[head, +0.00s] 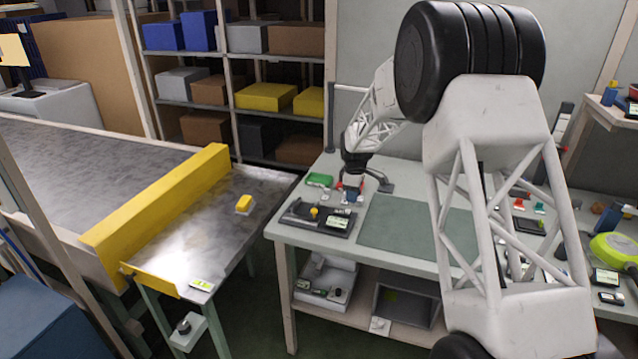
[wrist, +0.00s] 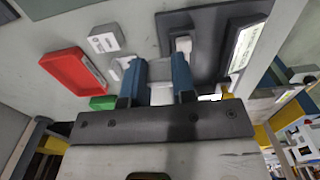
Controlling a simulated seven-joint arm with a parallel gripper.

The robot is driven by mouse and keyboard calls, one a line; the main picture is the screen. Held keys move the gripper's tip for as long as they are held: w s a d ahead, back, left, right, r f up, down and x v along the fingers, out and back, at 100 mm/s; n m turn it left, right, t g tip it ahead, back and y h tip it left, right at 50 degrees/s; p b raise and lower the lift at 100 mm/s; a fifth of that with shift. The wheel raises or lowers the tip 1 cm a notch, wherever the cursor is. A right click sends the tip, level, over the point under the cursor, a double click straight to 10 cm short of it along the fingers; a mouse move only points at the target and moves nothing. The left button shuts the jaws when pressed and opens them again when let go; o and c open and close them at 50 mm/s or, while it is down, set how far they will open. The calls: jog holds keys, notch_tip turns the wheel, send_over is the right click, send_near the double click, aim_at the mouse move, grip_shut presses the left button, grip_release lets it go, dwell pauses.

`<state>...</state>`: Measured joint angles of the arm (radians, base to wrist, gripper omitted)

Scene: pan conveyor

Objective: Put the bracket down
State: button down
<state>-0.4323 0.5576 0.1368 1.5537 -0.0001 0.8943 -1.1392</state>
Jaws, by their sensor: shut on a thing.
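In the wrist view my gripper (wrist: 157,78) has its two blue fingers closed on a pale grey piece, which I take to be the bracket (wrist: 160,94). Part of it is hidden by the fingers and the gripper body. The fingertips point toward a dark fixture plate (wrist: 205,18) with a small pale block and a white label on it. The bracket cannot be made out there. Whether it touches anything is unclear.
A red tray (wrist: 78,77) and a pale block (wrist: 104,40) lie left of the fingers in the wrist view. A green item (head: 319,180) lies near the bench's back edge. The green mat (head: 415,228) is largely clear. A conveyor (head: 80,160) with a yellow guard stands left.

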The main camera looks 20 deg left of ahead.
jog(key=a, duration=0.2)
jog(key=w+a, duration=0.1)
jog(key=a, duration=0.5)
jog(key=shift+w+a+f, duration=0.2)
jog(key=shift+w+a, duration=0.05)
jog(key=shift+w, duration=0.1)
send_over(323, 176)
jog(key=s+d, duration=0.1)
jog(key=s, duration=0.2)
jog(key=shift+s+f, duration=0.1)
jog(key=shift+f, duration=0.65)
jog(key=shift+f, duration=1.75)
jog(key=shift+f, duration=0.1)
jog(key=c, duration=1.2)
grip_release()
